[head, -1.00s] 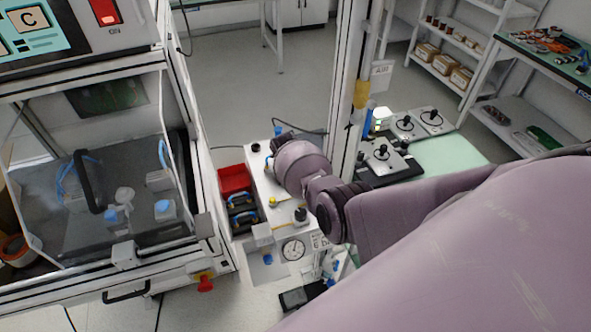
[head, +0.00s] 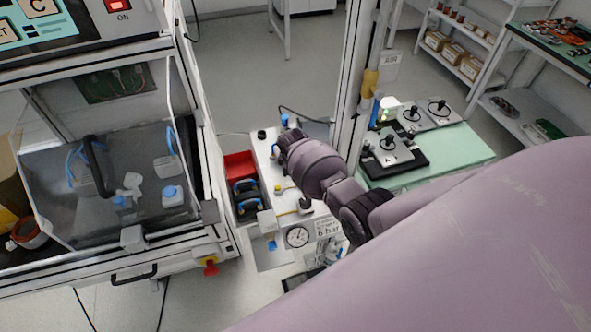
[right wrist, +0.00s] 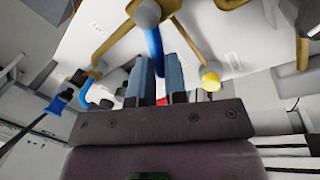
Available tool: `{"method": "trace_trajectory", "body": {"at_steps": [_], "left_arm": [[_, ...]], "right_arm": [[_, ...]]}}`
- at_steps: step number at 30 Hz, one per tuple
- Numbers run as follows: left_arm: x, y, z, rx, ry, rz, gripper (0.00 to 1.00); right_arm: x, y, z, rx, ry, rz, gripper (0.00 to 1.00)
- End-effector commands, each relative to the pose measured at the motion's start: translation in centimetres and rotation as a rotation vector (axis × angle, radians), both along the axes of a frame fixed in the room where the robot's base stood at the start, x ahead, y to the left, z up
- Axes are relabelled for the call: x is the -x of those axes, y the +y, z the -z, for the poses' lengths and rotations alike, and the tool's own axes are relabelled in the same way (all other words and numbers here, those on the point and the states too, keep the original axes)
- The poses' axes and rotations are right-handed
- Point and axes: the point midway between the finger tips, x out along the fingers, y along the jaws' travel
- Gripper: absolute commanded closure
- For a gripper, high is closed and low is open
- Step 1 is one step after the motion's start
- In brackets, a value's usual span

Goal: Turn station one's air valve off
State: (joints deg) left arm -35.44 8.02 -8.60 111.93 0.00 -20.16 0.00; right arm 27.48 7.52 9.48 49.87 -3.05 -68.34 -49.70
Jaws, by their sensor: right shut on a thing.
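The white air panel (head: 268,160) stands between the enclosure and the post. My right arm reaches over it, with its wrist above the panel; in the head view the wrist hides the fingertips and what they hold. In the right wrist view my right gripper (right wrist: 160,62) is shut on a blue lever (right wrist: 153,45) that runs down from a grey round knob (right wrist: 147,12). The lever appears to be the valve handle; which station it serves cannot be read. My left gripper is not in view.
A gauge (head: 297,236) sits on the panel's near end, beside a "6 bar" label (head: 326,229). The post (head: 352,95) stands close to my right wrist. A red bin (head: 240,164) is left of the panel. A yellow knob (right wrist: 211,81) lies right of the fingers.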

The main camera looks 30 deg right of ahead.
Motion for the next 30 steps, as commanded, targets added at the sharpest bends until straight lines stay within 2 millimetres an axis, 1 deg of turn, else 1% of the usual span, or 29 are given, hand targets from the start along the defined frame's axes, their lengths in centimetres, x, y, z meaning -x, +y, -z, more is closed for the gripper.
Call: {"method": "trace_trajectory", "body": {"at_steps": [11,12,16,17,26,30], "left_arm": [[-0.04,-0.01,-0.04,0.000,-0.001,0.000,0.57],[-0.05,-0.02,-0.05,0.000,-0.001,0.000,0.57],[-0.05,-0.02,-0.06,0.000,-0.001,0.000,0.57],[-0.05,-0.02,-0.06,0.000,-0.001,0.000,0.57],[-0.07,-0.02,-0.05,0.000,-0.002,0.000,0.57],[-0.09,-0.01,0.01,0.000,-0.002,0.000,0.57]], "right_arm": [[0.07,0.01,0.05,0.000,0.001,-0.002,1.00],[0.07,0.01,0.05,0.000,0.001,-0.002,0.82],[0.06,0.01,0.05,0.000,0.001,-0.002,0.62],[0.05,0.01,0.04,0.000,0.001,-0.002,0.61],[0.04,0.01,-0.07,0.000,0.000,-0.002,0.61],[0.08,0.07,-0.69,0.000,-0.002,-0.002,0.61]]}}
